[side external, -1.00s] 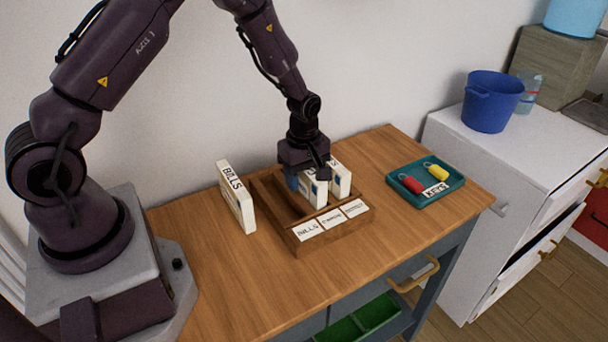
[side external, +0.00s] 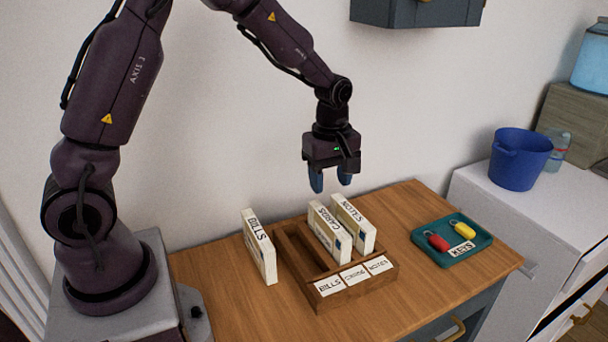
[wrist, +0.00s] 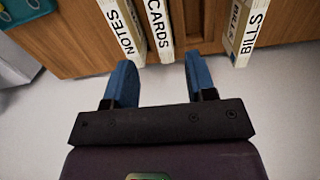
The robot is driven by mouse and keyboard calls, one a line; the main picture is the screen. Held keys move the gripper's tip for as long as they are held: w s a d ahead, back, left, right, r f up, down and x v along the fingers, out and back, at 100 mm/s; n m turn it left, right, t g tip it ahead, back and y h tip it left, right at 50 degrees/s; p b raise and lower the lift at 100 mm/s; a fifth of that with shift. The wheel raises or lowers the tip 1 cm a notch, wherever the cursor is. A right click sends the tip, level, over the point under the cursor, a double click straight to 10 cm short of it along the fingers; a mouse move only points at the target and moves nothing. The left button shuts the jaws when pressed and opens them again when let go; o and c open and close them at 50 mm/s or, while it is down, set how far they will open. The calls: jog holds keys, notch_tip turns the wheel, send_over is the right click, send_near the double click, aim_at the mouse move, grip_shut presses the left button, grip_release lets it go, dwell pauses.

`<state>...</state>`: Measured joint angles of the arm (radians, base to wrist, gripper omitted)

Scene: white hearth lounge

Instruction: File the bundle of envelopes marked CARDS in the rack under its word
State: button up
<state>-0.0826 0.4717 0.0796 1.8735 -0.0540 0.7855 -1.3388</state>
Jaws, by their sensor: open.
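The white CARDS bundle (side external: 327,234) stands upright in the middle slot of the wooden rack (side external: 309,289), above the middle front label; that label's small word is hard to read. It also shows in the wrist view (wrist: 158,30). My gripper (side external: 331,184) is open and empty, above and behind the bundles, touching none.
A teal tray (side external: 425,247) with a red and a yellow key tag sits on the right of the table. A blue bucket (side external: 519,160) stands on the white cabinet. A dark wall cabinet (side external: 417,11) hangs above.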

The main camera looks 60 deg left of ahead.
jog(key=s+d+r+m+t, duration=0.25)
jog(key=s+r+m, duration=0.45)
jog(key=r, duration=0.5)
jog(key=s+d+r+m+t, duration=0.1)
jog(key=s+r+m, duration=0.1)
jog(key=s+m, duration=0.3)
jog(key=s+d+r+m+t, duration=0.2)
jog(key=s+m, duration=0.3)
jog(key=s, duration=0.2)
jog(key=shift+s+d+r+m, duration=0.15)
jog(key=shift+s+r+m, duration=0.15)
